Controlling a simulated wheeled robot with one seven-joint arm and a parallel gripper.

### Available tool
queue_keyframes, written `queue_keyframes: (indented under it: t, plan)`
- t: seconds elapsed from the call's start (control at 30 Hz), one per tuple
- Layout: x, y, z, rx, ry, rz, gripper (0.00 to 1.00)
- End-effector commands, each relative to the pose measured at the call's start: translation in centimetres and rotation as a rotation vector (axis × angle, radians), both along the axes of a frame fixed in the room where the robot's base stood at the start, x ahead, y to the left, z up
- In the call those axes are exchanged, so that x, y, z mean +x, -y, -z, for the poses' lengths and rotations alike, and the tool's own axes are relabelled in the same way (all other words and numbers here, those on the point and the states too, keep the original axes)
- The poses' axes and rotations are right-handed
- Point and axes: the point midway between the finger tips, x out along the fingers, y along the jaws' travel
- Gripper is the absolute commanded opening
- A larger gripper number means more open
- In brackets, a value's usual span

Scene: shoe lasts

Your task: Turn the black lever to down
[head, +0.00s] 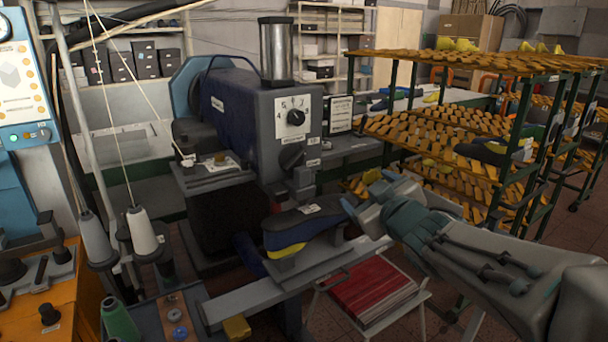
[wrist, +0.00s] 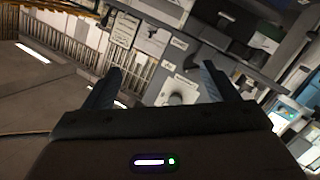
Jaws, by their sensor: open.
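A dark machine (head: 255,130) stands in the middle of the head view. A black knob-like part (head: 291,158), perhaps the black lever, is on its front face below a numbered dial (head: 296,117). Its exact angle is too small to tell. My gripper (head: 347,207) is to the right of and below this part, apart from it, beside a dark shoe last (head: 300,222). In the wrist view my gripper (wrist: 160,72) is open and empty. A pale panel with a round part (wrist: 178,97) shows beyond the fingers; I cannot tell whether it is the lever.
The last with a yellow layer sits on a support at the machine's front. Racks of orange slats (head: 440,125) stand at the right. A red stack (head: 370,290) lies on a low stand below my arm. Thread cones (head: 142,230) stand at the left.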

Motion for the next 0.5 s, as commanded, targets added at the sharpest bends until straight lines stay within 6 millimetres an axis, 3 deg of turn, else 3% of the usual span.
queue_keyframes:
  t: [0.2, 0.5]
  plan:
    - [0.4, -4.5, -0.3, -0.017, 0.143, -0.251, 0.80]
    - [1.1, -6.6, -0.7, -0.017, 0.183, -0.340, 0.80]
